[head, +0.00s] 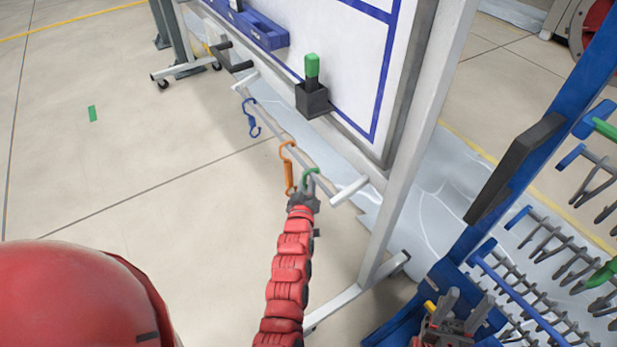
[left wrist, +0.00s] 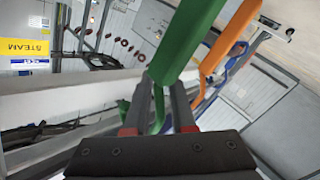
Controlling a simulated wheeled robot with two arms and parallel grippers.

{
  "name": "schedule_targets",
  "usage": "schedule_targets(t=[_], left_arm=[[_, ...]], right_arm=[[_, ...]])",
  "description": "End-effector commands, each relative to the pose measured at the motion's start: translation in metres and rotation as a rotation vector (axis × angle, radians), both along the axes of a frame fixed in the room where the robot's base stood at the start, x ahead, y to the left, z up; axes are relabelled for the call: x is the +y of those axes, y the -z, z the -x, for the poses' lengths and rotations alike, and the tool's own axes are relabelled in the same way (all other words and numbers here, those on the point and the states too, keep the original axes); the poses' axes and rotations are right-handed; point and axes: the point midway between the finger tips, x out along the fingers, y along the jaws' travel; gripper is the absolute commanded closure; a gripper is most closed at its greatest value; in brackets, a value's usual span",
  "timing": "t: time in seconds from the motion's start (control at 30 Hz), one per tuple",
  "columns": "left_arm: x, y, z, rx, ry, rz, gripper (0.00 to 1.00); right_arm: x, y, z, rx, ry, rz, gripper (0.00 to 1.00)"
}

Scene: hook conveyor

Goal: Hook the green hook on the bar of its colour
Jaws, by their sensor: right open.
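The green hook (head: 310,178) hangs on the grey rail (head: 270,125), at the near end of a row with an orange hook (head: 287,168) and a blue hook (head: 251,118). My left gripper (head: 304,198) is at the green hook's lower part. In the left wrist view, the green hook (left wrist: 185,40) lies at and between the fingertips; whether they are clamped on it is unclear. My right gripper (head: 455,312) is open and empty at the lower right. Green-ended bars (head: 604,128) show on the blue rack at the right edge, one higher and one lower (head: 603,275).
The blue rack (head: 550,110) carries several grey prongs and blue-ended bars (head: 517,217). A whiteboard frame post (head: 415,130) stands between the rail and the rack. A black box with a green-handled item (head: 312,68) is on the whiteboard.

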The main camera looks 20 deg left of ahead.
Motion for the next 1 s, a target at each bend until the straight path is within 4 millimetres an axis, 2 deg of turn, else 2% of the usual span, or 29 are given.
schedule_targets(t=[0.03, 0.1, 0.4, 0.53, 0.67, 1.0], left_arm=[[0.0, 0.0, 0.0, 0.0, 0.0, 0.0, 0.66], [0.0, 0.0, 0.0, 0.0, 0.0, 0.0, 0.56], [0.0, 0.0, 0.001, 0.0, 0.0, 0.0, 0.56], [-0.002, -0.001, 0.011, -0.001, -0.001, 0.0, 0.56], [-0.007, 0.0, 0.035, 0.003, 0.001, 0.0, 0.56], [-0.024, 0.002, 0.117, 0.008, 0.003, 0.002, 0.56]], right_arm=[[0.0, 0.0, 0.0, 0.0, 0.0, 0.0, 0.5], [0.0, 0.0, 0.0, 0.0, 0.0, 0.0, 0.5], [0.0, 0.0, 0.0, 0.0, 0.0, 0.0, 0.5], [0.0, -0.002, 0.0, 0.0, 0.0, 0.0, 0.5], [0.0, -0.005, 0.0, 0.0, 0.0, 0.0, 0.5], [0.0, -0.015, 0.0, 0.0, 0.0, 0.0, 0.5]])
